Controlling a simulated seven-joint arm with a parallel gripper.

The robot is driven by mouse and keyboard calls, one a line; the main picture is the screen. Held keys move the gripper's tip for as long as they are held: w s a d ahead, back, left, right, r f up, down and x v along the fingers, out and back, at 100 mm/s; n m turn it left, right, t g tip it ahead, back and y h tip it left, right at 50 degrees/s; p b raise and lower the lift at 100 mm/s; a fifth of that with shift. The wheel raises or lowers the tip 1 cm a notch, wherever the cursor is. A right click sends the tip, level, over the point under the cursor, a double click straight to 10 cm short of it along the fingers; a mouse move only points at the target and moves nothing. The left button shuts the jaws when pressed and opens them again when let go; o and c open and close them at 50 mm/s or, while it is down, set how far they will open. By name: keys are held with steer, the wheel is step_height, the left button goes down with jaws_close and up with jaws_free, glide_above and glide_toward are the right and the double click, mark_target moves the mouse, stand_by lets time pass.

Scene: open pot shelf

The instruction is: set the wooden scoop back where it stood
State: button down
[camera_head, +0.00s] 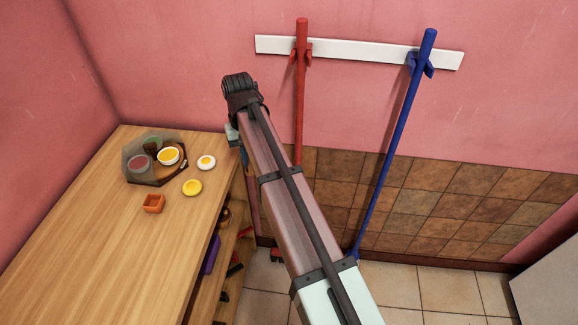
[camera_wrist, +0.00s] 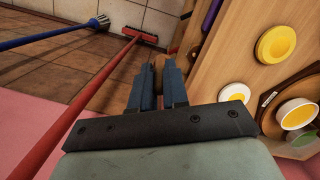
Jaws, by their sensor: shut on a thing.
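My gripper (camera_wrist: 159,72) is shut on a brown wooden piece, the wooden scoop (camera_wrist: 159,60), of which only a small part shows between and beyond the fingers in the wrist view. Its shape is mostly hidden by the fingers. In the head view my gripper hangs beside the right edge of the wooden shelf unit (camera_head: 105,235), largely hidden by my arm. The scoop cannot be made out clearly there. The open side of the unit, with lower shelves, faces right.
A purple thing (camera_head: 211,254) lies on a lower shelf.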

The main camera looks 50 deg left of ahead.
steer(key=s+a+r+m, duration=0.2)
steer(key=a+m, duration=0.1)
steer(key=a, duration=0.3)
steer(key=s+a+r+m+y, duration=0.1)
steer(key=s+a+r+m, duration=0.1)
steer(key=a, duration=0.4)
steer(key=s+a+r+m, duration=0.2)
steer(key=a+m, duration=0.1)
steer(key=a, duration=0.3)
steer(key=shift+r+m, duration=0.15)
steer(key=shift+m, duration=0.15)
steer(key=shift+w+f, duration=0.1)
steer(key=shift+f, duration=3.05)
steer(key=shift+f, duration=0.3)
steer(key=c, duration=1.1)
jaws_free()
steer(key=shift+o, duration=0.2)
